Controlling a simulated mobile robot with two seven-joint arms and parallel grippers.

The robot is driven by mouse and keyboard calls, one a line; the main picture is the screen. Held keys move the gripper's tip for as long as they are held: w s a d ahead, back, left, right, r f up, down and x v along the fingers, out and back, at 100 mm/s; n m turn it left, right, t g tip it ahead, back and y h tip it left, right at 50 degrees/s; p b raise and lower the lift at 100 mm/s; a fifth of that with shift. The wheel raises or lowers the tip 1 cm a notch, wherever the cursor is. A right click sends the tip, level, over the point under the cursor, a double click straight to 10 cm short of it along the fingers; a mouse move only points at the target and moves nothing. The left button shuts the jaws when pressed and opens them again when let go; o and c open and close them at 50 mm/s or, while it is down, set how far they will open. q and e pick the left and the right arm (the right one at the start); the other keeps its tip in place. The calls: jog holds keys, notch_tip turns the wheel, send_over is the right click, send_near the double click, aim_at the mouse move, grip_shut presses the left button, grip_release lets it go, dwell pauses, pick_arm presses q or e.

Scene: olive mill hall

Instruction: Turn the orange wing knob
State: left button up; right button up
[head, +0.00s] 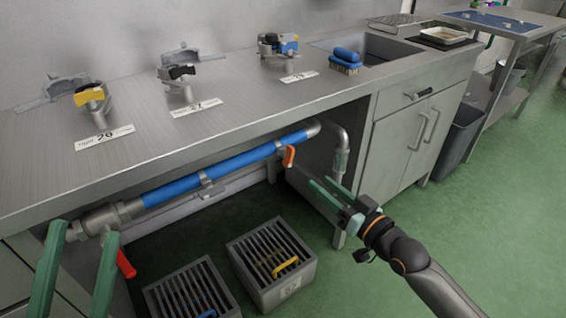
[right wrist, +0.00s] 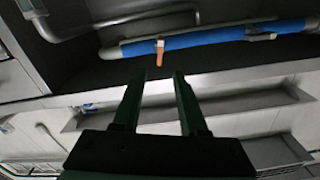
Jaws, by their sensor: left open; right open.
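An orange handle (head: 289,156), likely the wing knob, hangs from the right part of a blue pipe (head: 215,168) under the counter. It also shows in the right wrist view (right wrist: 160,52), hanging down ahead of the fingertips, between their lines. My right gripper (head: 321,185) is open and empty, below and right of the handle, apart from it. In the right wrist view its fingers (right wrist: 158,76) stand apart. My left gripper (head: 84,230) is open at the lower left, in front of the pipe's metal end fitting (head: 108,214). A red-orange lever (head: 126,263) shows beside its right finger.
Numbered fittings with yellow (head: 89,96), black (head: 181,71) and blue (head: 289,47) parts stand on the counter (head: 150,140). A blue brush (head: 346,60) lies near the sink. Two grated crates (head: 283,298) stand on the floor below. A cabinet (head: 410,140) is at right.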

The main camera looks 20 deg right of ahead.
aim_at(292, 160)
pick_arm(q)
notch_tip(292, 160, down, 3)
jog(key=b, duration=0.3)
jog(key=shift+d+f+n, duration=0.15)
jog(key=shift+n, duration=0.25)
pick_arm(e)
jog(key=x, duration=1.1)
jog(key=shift+w+a, duration=0.1)
jog(key=shift+w, duration=0.15)
jog(key=shift+f, duration=0.1)
grip_shut()
